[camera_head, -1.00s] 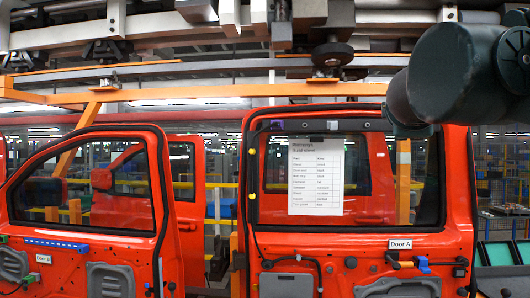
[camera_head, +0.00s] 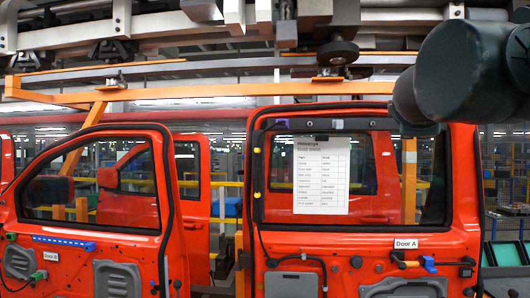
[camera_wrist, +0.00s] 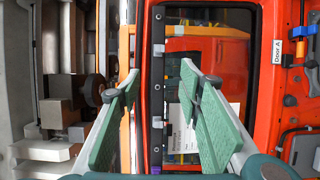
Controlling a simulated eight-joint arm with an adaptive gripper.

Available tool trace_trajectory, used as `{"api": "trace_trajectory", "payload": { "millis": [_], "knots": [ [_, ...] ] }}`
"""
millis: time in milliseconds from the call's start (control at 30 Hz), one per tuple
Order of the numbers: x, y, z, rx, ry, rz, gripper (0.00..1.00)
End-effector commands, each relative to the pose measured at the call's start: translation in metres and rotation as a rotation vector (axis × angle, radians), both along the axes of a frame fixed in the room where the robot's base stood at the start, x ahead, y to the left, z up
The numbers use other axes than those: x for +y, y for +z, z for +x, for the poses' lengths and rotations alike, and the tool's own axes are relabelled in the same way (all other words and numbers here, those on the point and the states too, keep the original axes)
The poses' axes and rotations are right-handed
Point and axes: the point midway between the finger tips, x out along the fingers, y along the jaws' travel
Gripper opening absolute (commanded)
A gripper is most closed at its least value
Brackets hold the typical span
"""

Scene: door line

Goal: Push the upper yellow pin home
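The upper yellow pin (camera_head: 257,150) is a small yellow spot on the left side of the red Door A frame (camera_head: 461,190) in the head view. A lower yellow spot (camera_head: 257,195) sits below it on the same edge. How far the pin stands out is too small to tell. My gripper (camera_wrist: 160,87) shows in the wrist view with its two green-padded fingers wide apart and nothing between them. It faces the top of the Door A window, which appears turned on its side. I cannot make out the upper pin in the wrist view. My gripper is outside the head view.
A printed sheet (camera_head: 321,175) hangs in the window of Door A. A second red door (camera_head: 140,242) stands at the left. An orange carrier bar (camera_head: 200,92) and overhead rail machinery (camera_head: 338,52) run above the doors. My dark arm link covers the upper right.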

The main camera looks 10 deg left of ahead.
Motion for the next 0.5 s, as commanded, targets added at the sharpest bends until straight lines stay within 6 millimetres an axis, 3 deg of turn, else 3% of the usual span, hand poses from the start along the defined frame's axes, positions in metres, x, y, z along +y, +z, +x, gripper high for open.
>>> {"api": "trace_trajectory", "payload": {
  "millis": [33, 267, 367, 500],
  "knots": [
    [0.000, 0.000, 0.000, 0.000, 0.000, 0.000, 0.32],
    [0.011, -0.002, 0.008, 0.000, 0.013, 0.000, 0.01],
    [0.025, -0.003, 0.018, 0.000, 0.030, 0.000, 0.00],
    [0.059, -0.009, 0.040, 0.000, 0.067, 0.000, 0.00]
  ]
}}
